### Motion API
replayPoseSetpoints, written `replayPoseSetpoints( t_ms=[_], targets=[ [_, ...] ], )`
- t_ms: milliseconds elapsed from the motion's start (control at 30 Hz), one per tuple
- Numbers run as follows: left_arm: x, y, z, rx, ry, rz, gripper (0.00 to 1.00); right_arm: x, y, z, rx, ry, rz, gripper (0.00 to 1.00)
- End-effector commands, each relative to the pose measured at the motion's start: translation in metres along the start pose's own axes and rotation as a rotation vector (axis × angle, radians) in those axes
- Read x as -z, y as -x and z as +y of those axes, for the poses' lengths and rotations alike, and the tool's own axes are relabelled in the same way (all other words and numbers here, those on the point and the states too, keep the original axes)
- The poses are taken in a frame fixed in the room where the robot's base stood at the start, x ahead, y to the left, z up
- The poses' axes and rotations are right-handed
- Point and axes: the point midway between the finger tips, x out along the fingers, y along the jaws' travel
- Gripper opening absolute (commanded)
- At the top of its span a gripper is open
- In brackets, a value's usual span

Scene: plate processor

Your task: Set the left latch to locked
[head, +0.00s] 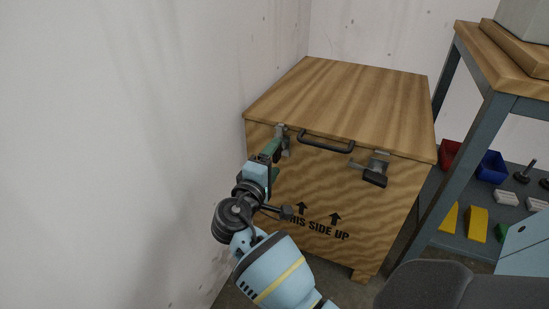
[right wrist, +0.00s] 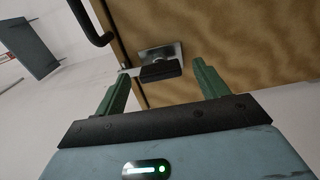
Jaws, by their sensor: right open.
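The left latch (head: 285,142) is a metal piece with a dark handle at the upper left of the wooden crate's front (head: 330,185). My right gripper (head: 273,150) is at this latch and partly hides it in the head view. In the right wrist view, the right gripper's green fingers (right wrist: 161,72) are open, one on each side of the latch's black handle (right wrist: 160,72). The metal plate (right wrist: 168,51) shows behind the handle. Whether a finger touches the handle, I cannot tell. My left gripper is not in view.
The right latch (head: 377,164), with a dark handle, sits on the crate's front to the right. A black lid handle (head: 326,145) is between the latches. A wall (head: 120,150) stands close on the left. A workbench (head: 490,95) with bins below stands on the right.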

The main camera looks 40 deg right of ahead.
Motion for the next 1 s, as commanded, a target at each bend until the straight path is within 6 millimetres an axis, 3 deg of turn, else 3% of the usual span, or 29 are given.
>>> replayPoseSetpoints(
  t_ms=[200,400,1000],
  targets=[
    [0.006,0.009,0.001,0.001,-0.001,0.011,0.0,0.0,0.036,0.002,0.001,-0.002,0.003,0.73],
    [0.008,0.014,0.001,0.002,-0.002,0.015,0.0,0.0,0.06,0.002,0.0,-0.003,0.002,0.73],
    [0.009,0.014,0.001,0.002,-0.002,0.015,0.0,0.0,0.067,0.001,-0.001,-0.002,0.001,0.73]
  ],
)
